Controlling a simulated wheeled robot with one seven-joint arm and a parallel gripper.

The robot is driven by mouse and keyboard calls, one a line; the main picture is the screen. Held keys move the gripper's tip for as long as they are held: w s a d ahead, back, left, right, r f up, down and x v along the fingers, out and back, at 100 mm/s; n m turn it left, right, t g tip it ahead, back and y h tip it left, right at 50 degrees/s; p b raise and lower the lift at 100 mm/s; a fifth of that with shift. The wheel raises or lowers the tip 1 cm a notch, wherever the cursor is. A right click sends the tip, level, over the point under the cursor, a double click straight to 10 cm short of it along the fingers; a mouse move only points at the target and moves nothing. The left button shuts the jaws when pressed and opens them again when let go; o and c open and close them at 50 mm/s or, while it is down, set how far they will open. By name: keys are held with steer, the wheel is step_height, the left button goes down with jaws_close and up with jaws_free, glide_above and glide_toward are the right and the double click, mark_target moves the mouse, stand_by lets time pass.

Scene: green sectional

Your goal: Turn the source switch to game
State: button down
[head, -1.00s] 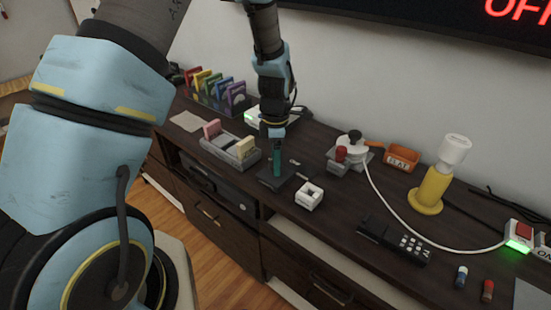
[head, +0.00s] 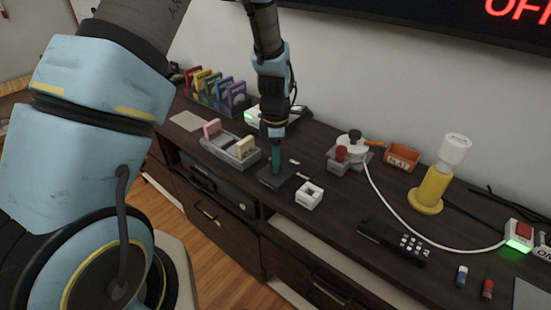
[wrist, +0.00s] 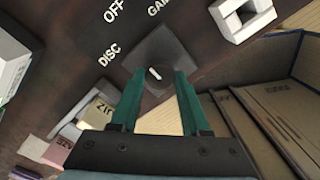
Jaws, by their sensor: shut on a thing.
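The source switch is a dark round knob (wrist: 157,75) with a short white mark, on a dark square base (wrist: 178,55). In the head view, its base (head: 262,179) lies on the cabinet top. White labels DISC (wrist: 109,55), OFF (wrist: 114,11) and a partly cut-off GA... (wrist: 158,7) surround it in the wrist view. My gripper (wrist: 161,75) points down with its green fingers shut on the knob, one on each side. It also shows in the head view (head: 276,172), where the fingers hide the knob. I cannot tell exactly which label the mark points to.
A grey holder (head: 220,148) with pink and cream cartridges is close to the left. A black remote (head: 385,238) and yellow lamp (head: 431,190) are farther right.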

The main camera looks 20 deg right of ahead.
steer(key=m, duration=0.4)
steer(key=shift+m, duration=0.3)
steer(key=shift+m+b, duration=0.4)
steer(key=shift+m, duration=1.6)
steer(key=shift+c, duration=1.9)
jaws_free()
steer(key=shift+r, duration=0.15)
step_height(320, 180, up, 10)
steer(key=b, duration=0.1)
steer(key=shift+r+b, duration=0.25)
steer(key=shift+b, duration=0.15)
